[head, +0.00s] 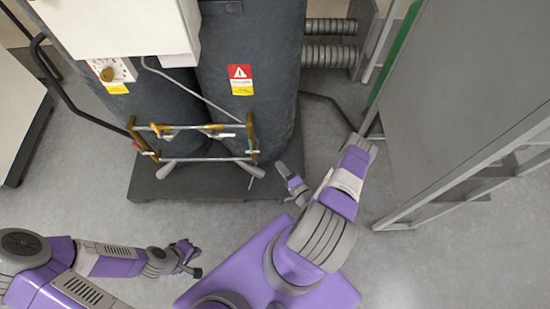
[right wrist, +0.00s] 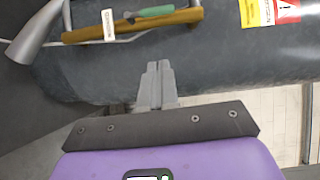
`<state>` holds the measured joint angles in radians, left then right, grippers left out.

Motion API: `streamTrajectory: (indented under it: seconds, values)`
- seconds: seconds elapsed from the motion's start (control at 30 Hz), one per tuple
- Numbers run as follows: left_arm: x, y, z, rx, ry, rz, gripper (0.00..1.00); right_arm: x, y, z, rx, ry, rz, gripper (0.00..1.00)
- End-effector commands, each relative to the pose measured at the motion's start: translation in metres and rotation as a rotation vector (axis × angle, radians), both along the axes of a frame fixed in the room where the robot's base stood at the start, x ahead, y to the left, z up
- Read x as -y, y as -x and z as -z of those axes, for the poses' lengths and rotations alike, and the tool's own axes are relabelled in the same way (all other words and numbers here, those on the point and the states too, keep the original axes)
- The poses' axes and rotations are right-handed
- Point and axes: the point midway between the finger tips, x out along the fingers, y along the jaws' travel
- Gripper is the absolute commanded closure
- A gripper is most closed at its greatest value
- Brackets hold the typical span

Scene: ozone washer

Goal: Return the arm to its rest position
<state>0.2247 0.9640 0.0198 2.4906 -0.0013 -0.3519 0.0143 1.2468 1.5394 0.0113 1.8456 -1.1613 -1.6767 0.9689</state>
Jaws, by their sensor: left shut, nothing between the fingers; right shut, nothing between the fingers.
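My left arm comes in low at the left, and its purple and grey gripper (head: 194,258) is above the floor, shut and empty. My right arm (head: 343,190) reaches up and forward from my base. Its gripper (head: 280,168) is near the right front corner of the dark platform, shut and empty. In the right wrist view the two grey fingers (right wrist: 157,85) are together, in front of a dark grey cylinder (right wrist: 215,55). I cannot tell whether they touch it.
Two dark cylinders (head: 250,110) stand on a dark platform (head: 190,185). A metal frame with brass-coloured valves (head: 212,132) is at their front. A white box (head: 120,28) is above. A grey panel (head: 450,90) on a metal frame stands close right of my right arm.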

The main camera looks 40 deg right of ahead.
Motion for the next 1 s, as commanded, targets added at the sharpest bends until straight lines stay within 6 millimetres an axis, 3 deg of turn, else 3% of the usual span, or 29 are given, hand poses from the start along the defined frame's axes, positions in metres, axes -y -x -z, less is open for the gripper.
streamTrajectory:
  seconds: [0.3, 0.47, 0.57, 0.73, 0.87, 1.0]
  values:
    - [0.000, 0.000, -0.001, 0.000, 0.000, 0.000, 1.00, -0.001, 0.008, 0.000, 0.000, 0.000, 0.000, 1.00]
    - [0.000, 0.000, -0.001, -0.001, 0.000, 0.000, 1.00, -0.010, -0.007, 0.001, -0.060, 0.038, -0.039, 1.00]
    - [0.000, 0.000, -0.001, -0.001, 0.000, 0.000, 1.00, -0.031, -0.031, 0.005, -0.192, 0.117, -0.126, 1.00]
    - [0.000, 0.000, -0.002, 0.000, 0.000, 0.000, 1.00, -0.093, -0.057, 0.008, -0.506, 0.327, -0.384, 1.00]
    - [0.000, 0.000, -0.002, 0.000, 0.000, 0.000, 1.00, -0.145, -0.044, -0.001, -0.723, 0.478, -0.630, 1.00]
    - [0.000, 0.000, -0.003, 0.000, 0.000, 0.000, 1.00, -0.194, -0.006, -0.023, -0.908, 0.608, -0.904, 1.00]
